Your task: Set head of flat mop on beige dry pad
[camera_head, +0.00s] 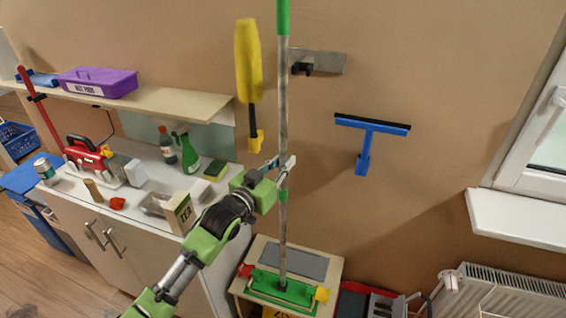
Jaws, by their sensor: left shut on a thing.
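The flat mop stands nearly upright, its long grey handle (283,110) running from the green grip at the top edge down to its green head (283,290). The head is over the front of a low beige stand (325,270); I cannot tell whether it touches. It has a red piece at its left end and a yellow one at its right. My left gripper (284,175) is shut on the handle. A grey pad (294,262) lies on the stand behind the head. I cannot make out a separate beige pad; the head may hide it. My right gripper is not in view.
A yellow duster (248,60) and a blue squeegee (371,128) hang on the wall. A red tray (350,302) and radiator (500,292) are right of the stand.

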